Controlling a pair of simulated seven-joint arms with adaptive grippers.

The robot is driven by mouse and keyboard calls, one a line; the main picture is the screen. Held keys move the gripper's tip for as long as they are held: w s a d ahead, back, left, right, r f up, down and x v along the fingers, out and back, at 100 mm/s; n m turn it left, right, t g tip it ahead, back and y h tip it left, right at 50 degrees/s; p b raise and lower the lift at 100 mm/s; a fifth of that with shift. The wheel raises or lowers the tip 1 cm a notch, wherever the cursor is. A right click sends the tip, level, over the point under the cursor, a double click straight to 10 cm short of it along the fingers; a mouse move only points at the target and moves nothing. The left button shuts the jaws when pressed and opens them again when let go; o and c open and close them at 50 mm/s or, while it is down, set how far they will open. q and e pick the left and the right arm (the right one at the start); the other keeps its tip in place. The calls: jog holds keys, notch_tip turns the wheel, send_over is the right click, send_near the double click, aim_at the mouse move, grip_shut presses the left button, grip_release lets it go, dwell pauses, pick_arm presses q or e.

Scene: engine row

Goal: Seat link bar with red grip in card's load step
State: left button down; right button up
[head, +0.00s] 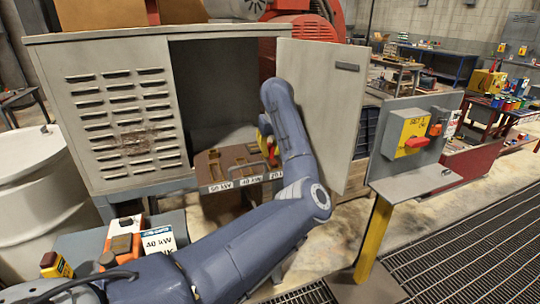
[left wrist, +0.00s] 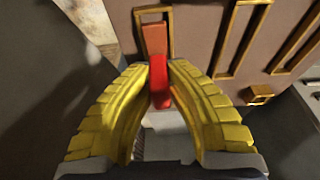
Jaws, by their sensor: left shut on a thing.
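My left gripper (head: 267,143) reaches into the open grey cabinet, over the right end of a brown slotted block (head: 226,163). In the left wrist view the yellow fingers (left wrist: 158,76) are shut on the red grip (left wrist: 160,84) of the link bar. The bar's copper-coloured end (left wrist: 154,39) points at a brass-framed slot (left wrist: 153,13) and overlaps it in the picture; I cannot tell whether it is inside. White labels (head: 249,180) line the block's front edge. A card (head: 159,240) reading "40 kW" stands at lower left; its smaller print is unreadable. My right gripper is not in view.
The cabinet door (head: 318,105) stands open just right of my left arm. A switch panel (head: 412,138) on a yellow post (head: 373,240) stands further right. A white drum (head: 35,190) is at left. Other framed slots (left wrist: 238,38) lie right of the bar.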

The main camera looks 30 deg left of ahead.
aim_at(270, 144)
pick_arm(q)
notch_tip(270, 144, up, 17)
jog(key=s+a+r, duration=0.1)
jog(key=s+a, duration=0.5)
jog(key=s, duration=0.2)
notch_tip(270, 144, down, 20)
jog(key=shift+r, duration=0.15)
dwell(0.6)
jog(key=c, duration=1.4)
grip_release()
jog(key=shift+c, duration=0.2)
jog(key=v, duration=1.2)
